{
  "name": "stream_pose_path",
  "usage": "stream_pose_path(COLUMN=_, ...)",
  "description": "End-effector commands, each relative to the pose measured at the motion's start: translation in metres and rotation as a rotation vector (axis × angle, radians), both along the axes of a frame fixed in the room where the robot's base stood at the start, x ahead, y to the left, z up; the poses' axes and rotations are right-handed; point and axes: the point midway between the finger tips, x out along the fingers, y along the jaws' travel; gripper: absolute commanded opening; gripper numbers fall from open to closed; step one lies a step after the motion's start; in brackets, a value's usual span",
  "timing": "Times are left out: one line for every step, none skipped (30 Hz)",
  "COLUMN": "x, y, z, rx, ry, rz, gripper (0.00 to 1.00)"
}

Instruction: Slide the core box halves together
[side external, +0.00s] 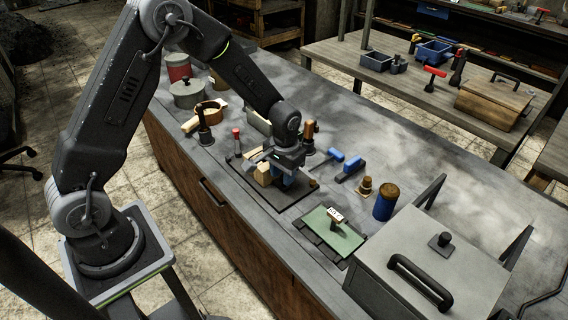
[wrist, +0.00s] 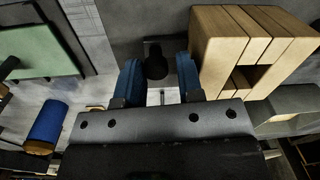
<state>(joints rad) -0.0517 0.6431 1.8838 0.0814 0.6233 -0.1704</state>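The pale wooden core box (side external: 264,174) stands on a dark base plate (side external: 283,203) on the bench. In the wrist view the wooden core box (wrist: 226,40) fills the upper right, with seams across its top and a dark recess in its side; I cannot tell which seam parts the halves. My gripper (side external: 284,182) is low over the plate, right beside the wood. In the wrist view my gripper (wrist: 159,72) has its blue fingers apart, with a dark knob (wrist: 155,62) showing between them. I see no clear grip on the knob. The gripper body hides part of the box in the side view.
Blue-handled tools (side external: 350,168) lie behind. A red-topped tool (side external: 237,142) and a wooden ring-shaped pan (side external: 210,113) stand to the left. A big grey lidded box (side external: 430,265) fills the near right bench.

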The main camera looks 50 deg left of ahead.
Motion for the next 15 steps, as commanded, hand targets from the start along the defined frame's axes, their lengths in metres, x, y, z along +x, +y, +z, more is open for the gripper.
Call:
stream_pose_path(x=0.002, y=0.002, z=0.006, rx=0.002, ry=-0.008, rz=0.003, gripper=0.36)
stream_pose_path(x=0.002, y=0.002, z=0.009, rx=0.002, ry=-0.008, rz=0.003, gripper=0.36)
stream_pose_path(x=0.002, y=0.001, z=0.015, rx=0.002, ry=-0.009, rz=0.003, gripper=0.36)
stream_pose_path(x=0.003, y=0.001, z=0.02, rx=0.002, ry=-0.01, rz=0.003, gripper=0.36)
stream_pose_path(x=0.002, y=0.0, z=0.025, rx=0.001, ry=-0.009, rz=0.003, gripper=0.36)
stream_pose_path(x=0.002, y=0.0, z=0.033, rx=0.002, ry=-0.011, rz=0.001, gripper=0.36)
stream_pose_path(x=0.003, y=-0.001, z=0.039, rx=0.002, ry=-0.01, rz=0.002, gripper=0.36)
stream_pose_path(x=0.003, y=-0.001, z=0.047, rx=0.002, ry=-0.011, rz=0.001, gripper=0.36)
stream_pose_path(x=0.002, y=-0.002, z=0.056, rx=0.001, ry=-0.009, rz=0.002, gripper=0.36)
stream_pose_path(x=0.002, y=-0.002, z=0.063, rx=0.001, ry=-0.01, rz=0.002, gripper=0.36)
stream_pose_path(x=0.002, y=-0.003, z=0.07, rx=0.0, ry=-0.009, rz=0.002, gripper=0.36)
stream_pose_path(x=0.003, y=-0.003, z=0.079, rx=0.0, ry=-0.009, rz=0.001, gripper=0.36)
stream_pose_path(x=0.002, y=-0.004, z=0.085, rx=0.0, ry=-0.009, rz=0.001, gripper=0.36)
stream_pose_path(x=0.002, y=-0.004, z=0.092, rx=0.0, ry=-0.008, rz=0.001, gripper=0.36)
stream_pose_path(x=0.002, y=-0.004, z=0.099, rx=0.001, ry=-0.006, rz=0.001, gripper=0.36)
